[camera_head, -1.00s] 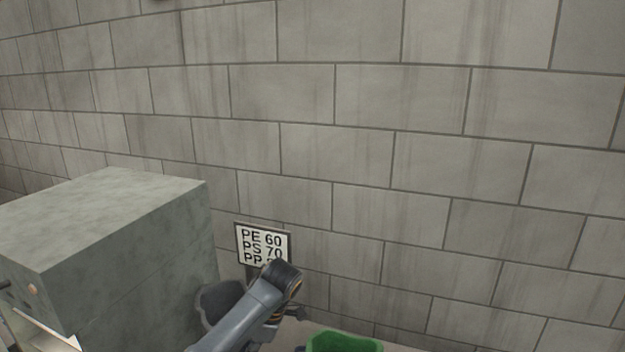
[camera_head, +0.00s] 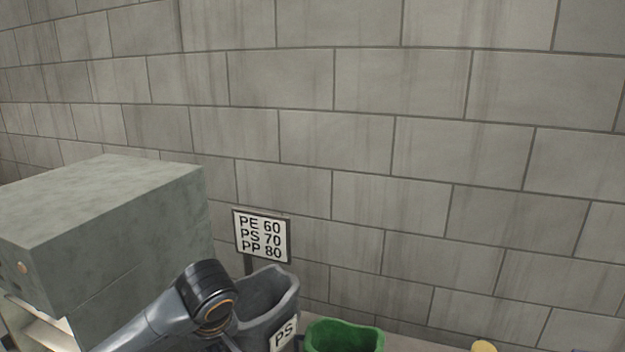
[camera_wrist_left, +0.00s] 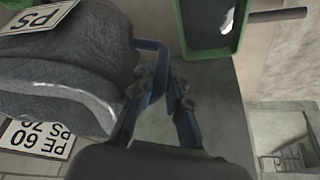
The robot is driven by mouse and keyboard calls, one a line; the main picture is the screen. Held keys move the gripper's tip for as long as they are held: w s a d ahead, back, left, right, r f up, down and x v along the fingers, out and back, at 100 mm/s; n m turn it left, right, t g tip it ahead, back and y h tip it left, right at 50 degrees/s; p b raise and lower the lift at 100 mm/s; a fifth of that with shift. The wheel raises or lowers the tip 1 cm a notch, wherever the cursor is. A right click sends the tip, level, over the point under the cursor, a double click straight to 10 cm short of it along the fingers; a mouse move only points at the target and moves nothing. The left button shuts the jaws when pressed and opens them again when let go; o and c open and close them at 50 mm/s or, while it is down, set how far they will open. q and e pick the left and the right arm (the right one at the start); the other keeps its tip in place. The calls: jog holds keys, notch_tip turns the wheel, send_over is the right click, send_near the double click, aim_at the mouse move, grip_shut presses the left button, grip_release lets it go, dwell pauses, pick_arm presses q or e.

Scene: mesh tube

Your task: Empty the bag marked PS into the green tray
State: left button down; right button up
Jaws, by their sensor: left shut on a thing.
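The grey bag (camera_head: 268,300) with a white PS label (camera_head: 283,333) is open at the top and stands left of the green tray (camera_head: 345,338). In the left wrist view the bag (camera_wrist_left: 65,75) fills the left side, with its label at the top corner. My left gripper (camera_wrist_left: 160,75) is shut on the bag at its side; the exact contact is partly hidden. In the head view my left arm covers the bag's left side. The green tray (camera_wrist_left: 240,45) also shows in the left wrist view, with something pale inside. My right gripper is not in view.
A sign (camera_head: 262,237) listing PE 60, PS 70, PP 80 stands behind the bag, before a block wall. A large grey-green machine (camera_head: 105,225) stands at the left. A small yellow thing (camera_head: 483,346) shows at the bottom right edge.

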pick_arm(q)
jog(key=s+m+h+b, duration=0.1)
jog(key=s+m+h, duration=0.1)
jog(key=s+m, duration=0.4)
jog(key=shift+s+a+f+t+b, duration=0.3)
jog(key=shift+s+f+b, duration=0.1)
jog(key=shift+s, duration=0.75)
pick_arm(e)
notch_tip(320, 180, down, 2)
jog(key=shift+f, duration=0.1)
